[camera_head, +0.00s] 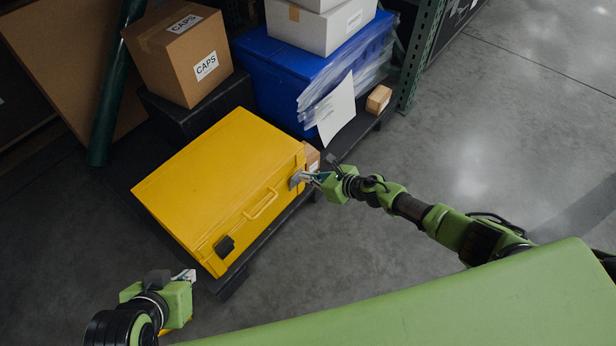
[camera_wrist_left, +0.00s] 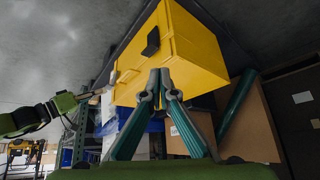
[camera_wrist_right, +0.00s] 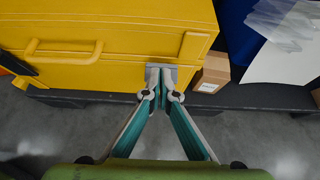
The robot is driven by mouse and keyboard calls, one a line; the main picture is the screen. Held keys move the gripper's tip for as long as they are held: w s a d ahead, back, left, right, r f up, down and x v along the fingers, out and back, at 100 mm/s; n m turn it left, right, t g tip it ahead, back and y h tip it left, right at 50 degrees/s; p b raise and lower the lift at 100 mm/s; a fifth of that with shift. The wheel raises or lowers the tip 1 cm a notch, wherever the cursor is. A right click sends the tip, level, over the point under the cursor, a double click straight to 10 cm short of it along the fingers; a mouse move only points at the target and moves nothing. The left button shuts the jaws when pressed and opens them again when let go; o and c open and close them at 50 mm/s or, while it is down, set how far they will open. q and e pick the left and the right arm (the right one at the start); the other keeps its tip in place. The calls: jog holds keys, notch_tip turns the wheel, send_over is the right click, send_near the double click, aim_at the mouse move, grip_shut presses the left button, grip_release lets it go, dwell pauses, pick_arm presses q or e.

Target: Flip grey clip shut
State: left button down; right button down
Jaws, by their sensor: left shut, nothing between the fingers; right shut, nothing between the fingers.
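A yellow case (camera_head: 215,180) lies on a dark pallet, its front side with a handle (camera_head: 261,203) facing me. The grey clip (camera_head: 295,181) is at the right end of that front side.
A black clip (camera_head: 224,246) is at the left end of the case front. A small brown box (camera_wrist_right: 212,72) stands close to the right of the right fingertips. The floor at right is free.

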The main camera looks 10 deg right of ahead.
jog(key=shift+r, duration=0.2)
pick_arm(q)
jog(key=s, duration=0.1)
jog(key=s+a+f+g, duration=0.1)
jog(key=s, duration=0.1)
jog(key=shift+f, duration=0.15)
